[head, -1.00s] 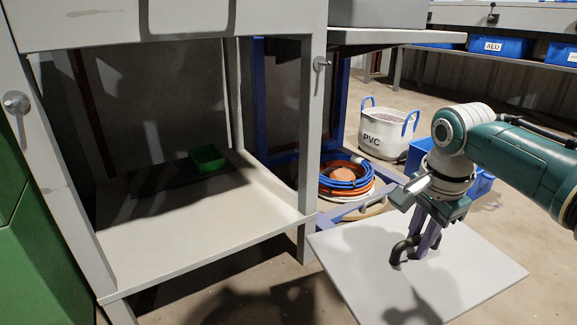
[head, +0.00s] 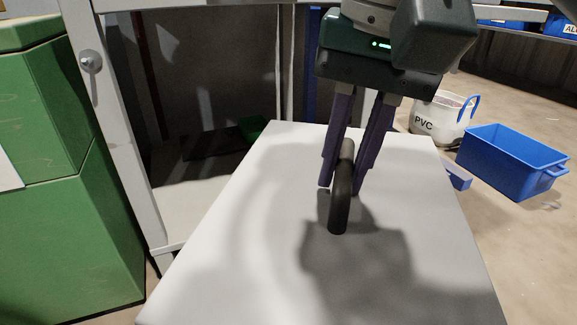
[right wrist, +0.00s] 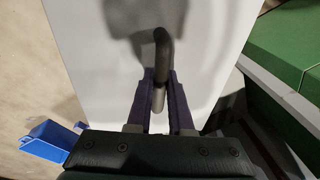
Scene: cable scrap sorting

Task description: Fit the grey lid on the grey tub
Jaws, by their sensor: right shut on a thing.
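The grey lid (head: 262,215) is a large flat light-grey panel with a dark arched handle (head: 339,205). It fills the lower middle of the head view and hangs in front of the bench's open bay. My right gripper (head: 341,188) is shut on the handle, one purple finger on each side. In the right wrist view the lid (right wrist: 90,40) spreads out beyond the fingers, and the handle (right wrist: 161,50) stands between them. The grey tub cannot be made out in the views now. My left gripper is not in view.
A green cabinet (head: 70,210) stands at the left beside the bench leg (head: 118,130). A small green tray (head: 252,128) sits on the lower shelf, partly hidden by the lid. A blue crate (head: 510,165) and a white PVC bag (head: 437,118) stand on the floor at right.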

